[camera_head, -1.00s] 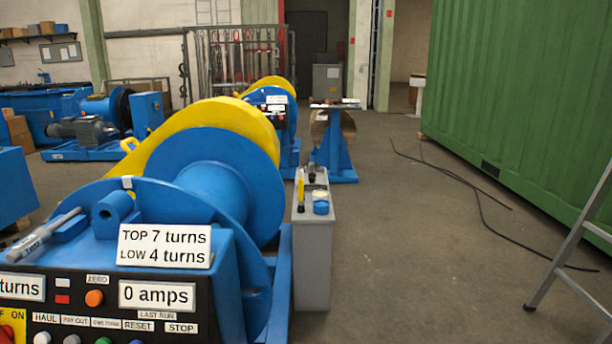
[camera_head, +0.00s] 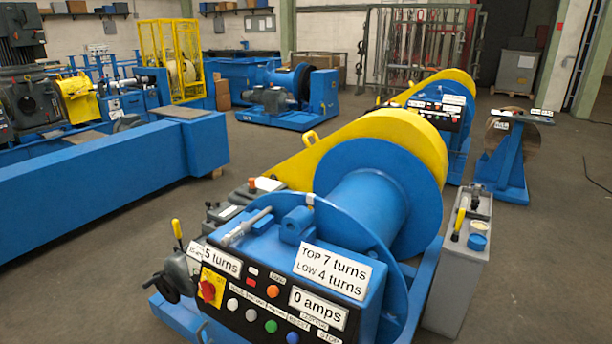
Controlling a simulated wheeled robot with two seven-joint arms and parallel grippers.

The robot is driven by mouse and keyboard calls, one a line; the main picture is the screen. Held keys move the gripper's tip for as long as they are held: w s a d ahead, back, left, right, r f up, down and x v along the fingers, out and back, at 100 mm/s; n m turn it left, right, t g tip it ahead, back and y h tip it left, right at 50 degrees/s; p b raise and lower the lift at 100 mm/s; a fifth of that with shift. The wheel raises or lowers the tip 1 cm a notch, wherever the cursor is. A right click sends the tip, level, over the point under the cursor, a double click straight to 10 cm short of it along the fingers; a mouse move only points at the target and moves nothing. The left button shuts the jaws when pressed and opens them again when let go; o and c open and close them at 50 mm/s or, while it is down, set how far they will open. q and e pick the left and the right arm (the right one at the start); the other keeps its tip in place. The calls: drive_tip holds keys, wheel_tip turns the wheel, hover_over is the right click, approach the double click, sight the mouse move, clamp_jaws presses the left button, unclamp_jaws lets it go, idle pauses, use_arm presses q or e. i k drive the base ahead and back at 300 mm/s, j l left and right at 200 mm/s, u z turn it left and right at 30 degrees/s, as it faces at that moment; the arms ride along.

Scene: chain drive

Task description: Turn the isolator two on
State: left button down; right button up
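A red rotary switch (camera_head: 207,291) sits on a yellow plate at the left end of the near winch's black control panel (camera_head: 262,318). Its lettering is too small to read, so I cannot tell whether it is isolator two or which way it is set. A second winch's panel (camera_head: 426,112) shows farther back; its switches are too small to make out. Neither of my grippers is in view.
The near blue winch (camera_head: 370,200) has a yellow guard (camera_head: 400,125). A grey cabinet (camera_head: 458,275) stands on its right. A long blue beam (camera_head: 90,190) lies at left. Floor is clear between beam and winch and at the right.

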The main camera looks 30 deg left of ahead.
sight(208, 289)
drive_tip(key=u, duration=1.7)
